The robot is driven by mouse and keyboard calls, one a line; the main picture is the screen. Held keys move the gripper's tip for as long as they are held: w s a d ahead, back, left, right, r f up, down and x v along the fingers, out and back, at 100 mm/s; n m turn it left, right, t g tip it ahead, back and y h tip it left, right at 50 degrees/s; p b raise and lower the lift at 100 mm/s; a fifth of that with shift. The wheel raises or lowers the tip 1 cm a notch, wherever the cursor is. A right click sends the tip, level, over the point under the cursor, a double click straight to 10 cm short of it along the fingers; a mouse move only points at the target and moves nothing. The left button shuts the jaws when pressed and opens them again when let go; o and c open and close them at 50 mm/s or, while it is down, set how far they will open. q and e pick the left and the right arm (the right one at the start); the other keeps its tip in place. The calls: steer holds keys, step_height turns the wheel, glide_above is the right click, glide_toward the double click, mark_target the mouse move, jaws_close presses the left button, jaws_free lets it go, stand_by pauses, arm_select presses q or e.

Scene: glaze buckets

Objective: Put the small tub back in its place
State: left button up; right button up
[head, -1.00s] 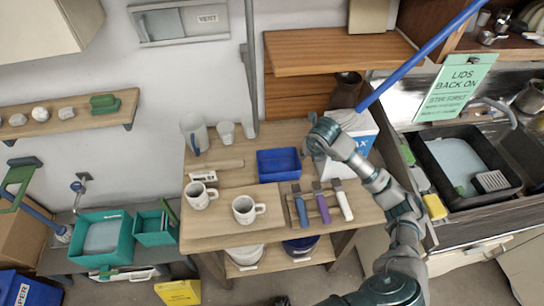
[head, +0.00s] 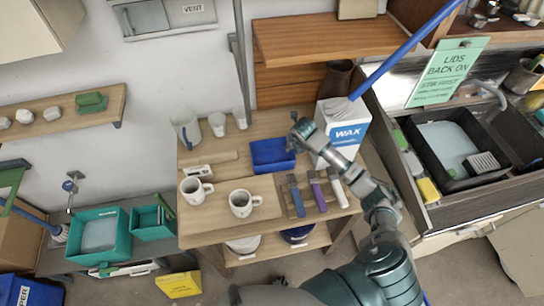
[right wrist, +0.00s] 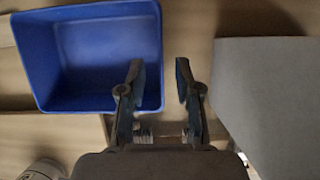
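A small open blue tub (head: 272,155) sits on the wooden table, left of the white WAX box (head: 346,133). It looks empty, and also shows in the right wrist view (right wrist: 95,55). My right gripper (head: 298,128) is at the tub's right rear corner. In the right wrist view its fingers (right wrist: 157,88) are apart with nothing between them. The left finger overlaps the tub's right side and the right finger is outside it. I cannot tell their height above the rim. A small teal tub (head: 152,218) stands at the lower left. My left gripper is not in view.
Two mugs (head: 242,204) stand in front of the blue tub, and several coloured-handled tools (head: 317,190) lie right of them. Cups and a pitcher (head: 187,131) stand behind left. A large teal tub (head: 103,234) is at the lower left. A blue pole (head: 405,52) leans above the WAX box.

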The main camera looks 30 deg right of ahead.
mark_target(292, 151)
steer(key=p+x, duration=0.1)
steer(key=x, duration=0.4)
steer(key=shift+d, duration=0.1)
steer(key=shift+f, duration=0.2)
steer(key=shift+s, duration=0.1)
stand_by(0.4)
jaws_close()
